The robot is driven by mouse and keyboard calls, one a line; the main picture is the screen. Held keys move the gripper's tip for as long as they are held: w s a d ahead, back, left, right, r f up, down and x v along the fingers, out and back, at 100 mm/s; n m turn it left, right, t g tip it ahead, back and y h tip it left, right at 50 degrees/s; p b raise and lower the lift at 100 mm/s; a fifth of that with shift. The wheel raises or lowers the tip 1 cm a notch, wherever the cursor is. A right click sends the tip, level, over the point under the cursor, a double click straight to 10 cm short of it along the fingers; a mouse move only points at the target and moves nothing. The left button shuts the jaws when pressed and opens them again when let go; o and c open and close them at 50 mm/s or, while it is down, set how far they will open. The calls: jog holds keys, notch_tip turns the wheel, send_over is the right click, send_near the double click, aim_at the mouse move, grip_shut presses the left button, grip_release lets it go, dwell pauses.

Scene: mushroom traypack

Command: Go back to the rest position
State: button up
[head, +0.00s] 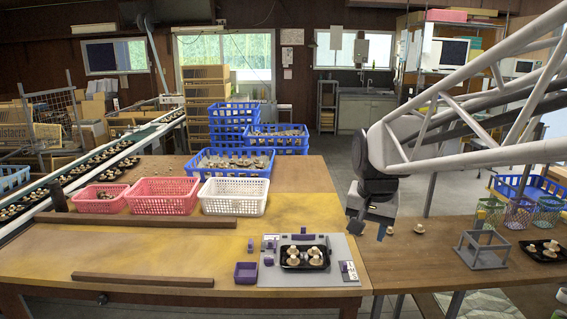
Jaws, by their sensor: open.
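My gripper (383,229) hangs from the arm at the right of centre, pointing down. It is open, with nothing visible between its fingers. It is near the gap between the wooden table (150,243) and the right-hand bench (420,262). A black tray (304,267) with several mushrooms (303,252) sits on a grey board (340,275), to the left of and in front of the gripper. A single mushroom (418,229) lies on the right-hand bench, just right of the gripper.
A purple box (246,272) stands beside the grey board. Pink baskets (163,196), a white basket (234,196) and blue crates (230,163) stand further back. A grey stand (482,250) and another mushroom tray (541,258) are on the right. The table's left middle is mostly clear.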

jog(key=s+f+n, duration=0.2)
jog(key=s+f, duration=0.1)
jog(key=s, duration=0.7)
jog(key=s+f+n, duration=0.2)
jog(key=s+f, duration=0.1)
jog(key=s, duration=0.8)
jog(key=shift+d+t, duration=0.3)
jog(key=shift+d, duration=0.15)
